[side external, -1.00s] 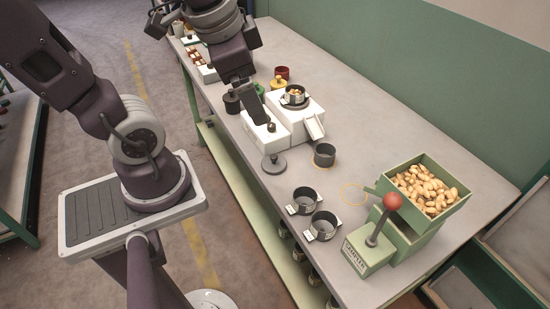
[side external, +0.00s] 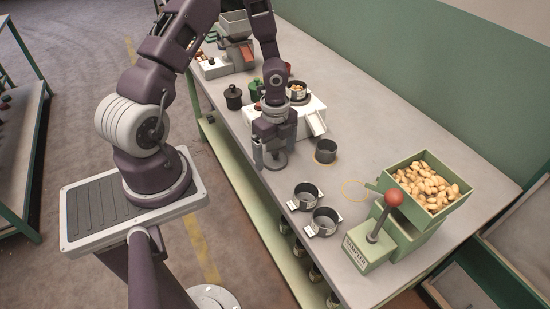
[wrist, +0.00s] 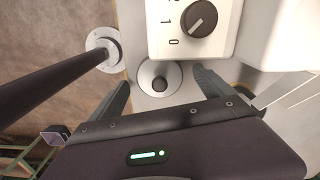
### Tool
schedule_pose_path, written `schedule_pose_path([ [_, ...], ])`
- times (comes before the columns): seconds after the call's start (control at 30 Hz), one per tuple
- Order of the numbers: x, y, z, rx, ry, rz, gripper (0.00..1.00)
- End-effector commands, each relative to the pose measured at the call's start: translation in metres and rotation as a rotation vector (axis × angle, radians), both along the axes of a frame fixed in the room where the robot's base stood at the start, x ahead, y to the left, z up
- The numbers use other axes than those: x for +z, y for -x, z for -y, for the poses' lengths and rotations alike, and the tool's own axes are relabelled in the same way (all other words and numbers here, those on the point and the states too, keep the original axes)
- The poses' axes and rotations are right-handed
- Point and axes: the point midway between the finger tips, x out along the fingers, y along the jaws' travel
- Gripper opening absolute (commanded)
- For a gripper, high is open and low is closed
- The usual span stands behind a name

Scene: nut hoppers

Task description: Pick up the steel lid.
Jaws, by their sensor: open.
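The steel lid (wrist: 146,72) is a grey disc with a dark round knob (wrist: 160,83) on top. It lies flat on the bench near its front edge, in front of the white machine (wrist: 180,47). In the side view the lid (side external: 275,163) is partly hidden by my gripper (side external: 274,156), which points down over it. In the wrist view my gripper (wrist: 162,78) is open, with one finger on each side of the lid and nothing held. The height of the fingertips above the bench is hard to tell.
A dark grey cup (side external: 326,152) stands right of the lid. Two clamped cups (side external: 307,196) (side external: 324,223) sit nearer the bench edge. A green hopper of nuts (side external: 430,190) and a red-knobbed lever (side external: 393,199) stand further right. A dark jar (side external: 233,97) stands to the left.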

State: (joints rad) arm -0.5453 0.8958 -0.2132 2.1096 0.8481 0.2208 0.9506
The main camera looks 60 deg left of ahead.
Motion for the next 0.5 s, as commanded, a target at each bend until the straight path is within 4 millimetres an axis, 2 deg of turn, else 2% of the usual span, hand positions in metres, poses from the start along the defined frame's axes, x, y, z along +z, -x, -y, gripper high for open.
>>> schedule_pose_path([
  [0.1,-0.0069,0.0003,0.0,0.0,-0.001,0.0,0.91],
  [0.27,-0.0064,0.0001,-0.0002,0.001,-0.001,0.0,0.9],
  [0.5,-0.0061,0.0002,-0.0001,0.001,-0.001,0.0,0.42],
])
